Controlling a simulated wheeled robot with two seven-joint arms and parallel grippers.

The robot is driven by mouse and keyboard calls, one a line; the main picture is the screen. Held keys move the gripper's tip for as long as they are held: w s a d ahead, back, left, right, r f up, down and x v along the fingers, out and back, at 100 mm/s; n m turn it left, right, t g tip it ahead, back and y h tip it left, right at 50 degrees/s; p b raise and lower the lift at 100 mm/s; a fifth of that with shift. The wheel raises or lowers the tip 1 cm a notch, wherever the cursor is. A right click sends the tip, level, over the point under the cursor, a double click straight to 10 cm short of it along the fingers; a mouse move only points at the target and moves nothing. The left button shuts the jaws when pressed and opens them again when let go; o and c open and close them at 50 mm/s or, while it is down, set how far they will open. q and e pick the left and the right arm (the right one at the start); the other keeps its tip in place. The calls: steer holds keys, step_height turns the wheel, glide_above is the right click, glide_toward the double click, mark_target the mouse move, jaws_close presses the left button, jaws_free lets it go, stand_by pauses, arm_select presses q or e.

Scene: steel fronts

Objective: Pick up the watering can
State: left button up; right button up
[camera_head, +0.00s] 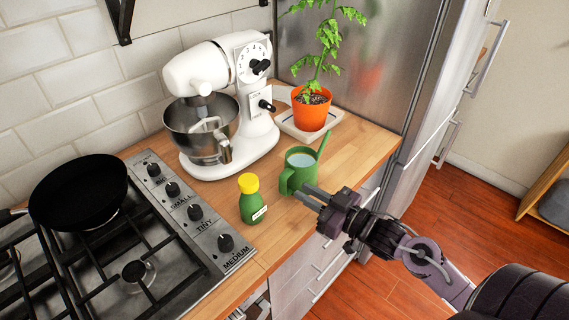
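The green watering can (299,164) stands upright on the wooden counter, with pale liquid inside. Its spout points up to the right, and its handle is on the near left side. My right gripper (299,190) comes in from the lower right, its two grey fingers level and pointing left. The fingers are parted, with a narrow gap between them. Their tips are close to the can's handle and lower front, partly covering the can's base. I cannot tell whether they touch it. My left gripper is not in view.
A green bottle with a yellow cap (251,200) stands just left of the fingertips. A white stand mixer (247,135) and a potted plant (311,108) on a board (285,120) are behind the can. The stove (190,240) with a black pan (78,190) is left. The steel fridge (385,60) is right.

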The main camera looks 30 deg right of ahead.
mark_target(286, 186)
steer(key=shift+w+a+r, duration=0.1)
steer(key=shift+w+a, duration=0.15)
steer(key=shift+w, duration=0.2)
steer(key=shift+w+a, duration=0.1)
steer(key=shift+w, duration=0.25)
steer(key=shift+w+a, duration=0.15)
steer(key=shift+w, duration=0.1)
steer(key=shift+w+a+p, duration=0.2)
steer(key=shift+w+p, duration=0.1)
steer(key=shift+p, duration=0.05)
steer(key=w, duration=0.1)
steer(key=w+a, duration=0.1)
steer(key=w+f+p, duration=0.1)
steer(key=shift+w+a, duration=0.1)
steer(key=shift+a, duration=0.25)
steer(key=shift+w+a, duration=0.2)
steer(key=shift+w, duration=0.1)
jaws_close()
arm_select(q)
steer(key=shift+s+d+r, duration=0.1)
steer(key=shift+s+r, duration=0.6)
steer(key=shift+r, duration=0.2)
